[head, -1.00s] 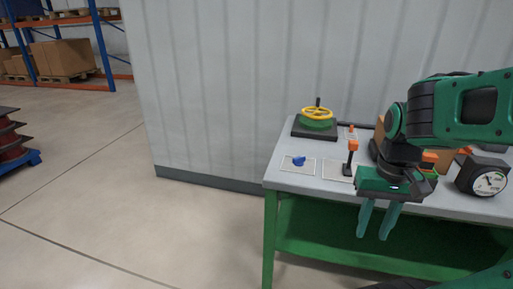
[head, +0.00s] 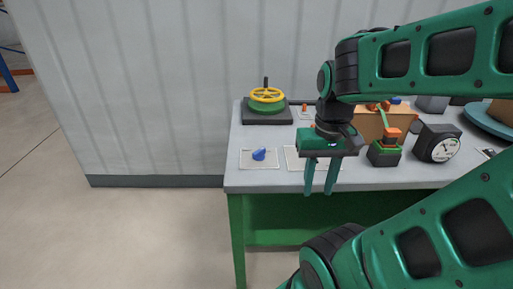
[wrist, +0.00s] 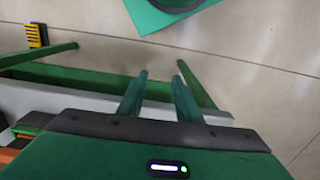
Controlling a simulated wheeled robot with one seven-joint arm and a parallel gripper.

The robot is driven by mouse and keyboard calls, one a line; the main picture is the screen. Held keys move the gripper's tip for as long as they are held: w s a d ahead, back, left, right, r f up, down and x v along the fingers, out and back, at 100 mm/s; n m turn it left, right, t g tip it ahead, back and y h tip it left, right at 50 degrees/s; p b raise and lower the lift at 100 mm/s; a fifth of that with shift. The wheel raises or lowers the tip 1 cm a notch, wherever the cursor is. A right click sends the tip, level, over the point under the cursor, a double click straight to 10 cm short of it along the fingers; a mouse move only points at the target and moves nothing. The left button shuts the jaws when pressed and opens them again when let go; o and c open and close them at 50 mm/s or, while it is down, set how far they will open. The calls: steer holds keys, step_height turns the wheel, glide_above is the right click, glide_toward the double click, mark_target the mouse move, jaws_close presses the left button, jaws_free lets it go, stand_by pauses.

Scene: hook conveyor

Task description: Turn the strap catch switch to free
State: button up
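A small blue turn knob (head: 259,154) sits on a pale square plate (head: 246,164) at the left front of the grey workbench (head: 265,181). It looks like the switch, but no label can be read. My gripper (head: 319,192) is to the right of the knob, pointing down by the bench's front edge. Its two fingers are apart with nothing between them. In the wrist view the open gripper (wrist: 161,72) hangs over the bench edge and floor, and the knob is not visible. A second pale plate (head: 293,163) is partly hidden behind my gripper.
A yellow handwheel (head: 267,94) on a dark base stands behind the knob. A green and black device with an orange top (head: 385,150) and a round dial gauge (head: 440,145) stand right of my gripper. The corrugated wall (head: 150,90) backs the bench. Floor on the left is clear.

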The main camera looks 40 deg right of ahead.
steer(key=w+d+r+m, duration=0.2)
steer(key=w+r+m, duration=0.2)
steer(key=w, duration=0.8)
steer(key=m, duration=0.5)
glide_above(259, 150)
step_height(259, 150, down, 11)
steer(key=shift+r, duration=0.1)
jaws_close()
